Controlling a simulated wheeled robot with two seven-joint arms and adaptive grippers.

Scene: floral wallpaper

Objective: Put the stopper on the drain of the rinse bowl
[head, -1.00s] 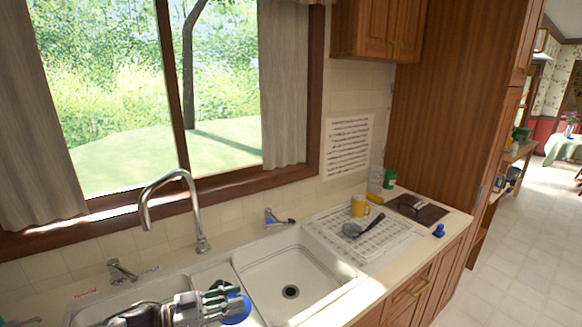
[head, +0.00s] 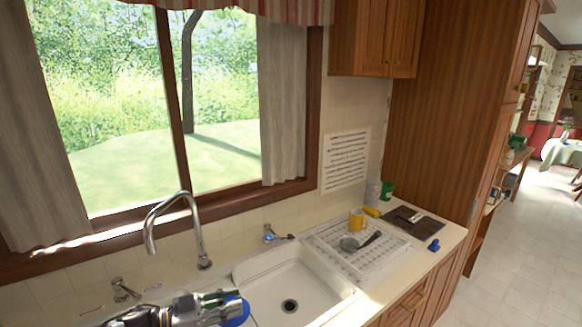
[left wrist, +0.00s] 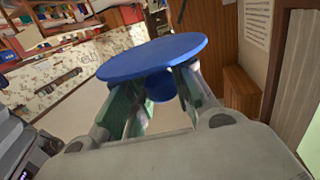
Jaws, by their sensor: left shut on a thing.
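My left gripper (head: 222,302) is at the bottom of the head view, above the near left part of the sink. It is shut on the blue stopper (head: 237,313), a round disc. The left wrist view shows the stopper (left wrist: 150,62) between the green-padded fingers, with its small knob gripped below the disc. The rinse bowl (head: 262,281) is the white basin just right of the gripper. Its dark round drain (head: 289,306) is uncovered at the bowl's floor, right of the stopper and apart from it. My right gripper is not in view.
A curved faucet (head: 175,205) stands behind the sink, with a small tap (head: 272,233) behind the bowl. Right of the bowl, a white drainboard (head: 335,262) holds a yellow mug (head: 357,219) and a dark ladle (head: 358,242). A small blue item (head: 433,245) lies at the counter's right.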

